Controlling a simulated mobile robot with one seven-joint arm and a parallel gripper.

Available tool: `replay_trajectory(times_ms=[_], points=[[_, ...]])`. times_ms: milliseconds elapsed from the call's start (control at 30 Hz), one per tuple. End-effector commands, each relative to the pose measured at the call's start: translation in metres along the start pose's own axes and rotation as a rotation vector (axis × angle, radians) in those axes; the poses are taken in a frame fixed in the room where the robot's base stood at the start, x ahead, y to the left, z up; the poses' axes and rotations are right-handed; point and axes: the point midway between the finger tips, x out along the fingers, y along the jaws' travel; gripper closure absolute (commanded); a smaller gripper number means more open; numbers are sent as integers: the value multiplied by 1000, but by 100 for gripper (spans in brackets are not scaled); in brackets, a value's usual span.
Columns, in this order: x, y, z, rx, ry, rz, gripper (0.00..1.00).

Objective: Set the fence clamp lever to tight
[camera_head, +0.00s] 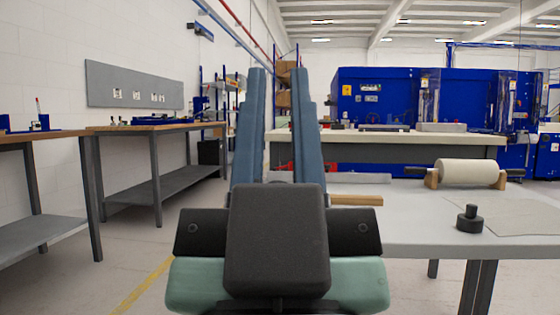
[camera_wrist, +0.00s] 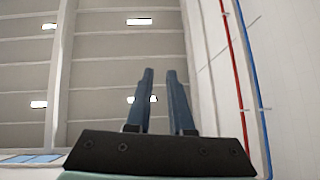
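My gripper (camera_head: 278,72) stands in the middle of the head view, its two long blue-grey fingers pointing up and apart with nothing between them. In the wrist view the gripper (camera_wrist: 159,72) points at the ceiling, with a clear gap between the fingers. I cannot pick out the fence clamp lever for certain. A small blue fixture with an upright handle (camera_head: 39,117) sits on the near left bench. Another blue fixture (camera_head: 199,106) stands on the farther left bench. Red parts (camera_head: 283,167) on the right side are partly hidden behind my gripper.
The near left bench (camera_head: 30,137) and farther left bench (camera_head: 130,128) stand along the white wall. On the right, a grey table (camera_head: 420,232) holds a foam roll (camera_head: 468,172) and a black knobbed weight (camera_head: 469,219). Blue machines (camera_head: 385,95) stand behind. Floor between is open.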

Motion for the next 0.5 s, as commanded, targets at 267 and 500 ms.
replay_trajectory(times_ms=[267,500], points=[[63,0,-60,0,1,0,100],[123,0,-117,0,1,-1,100]])
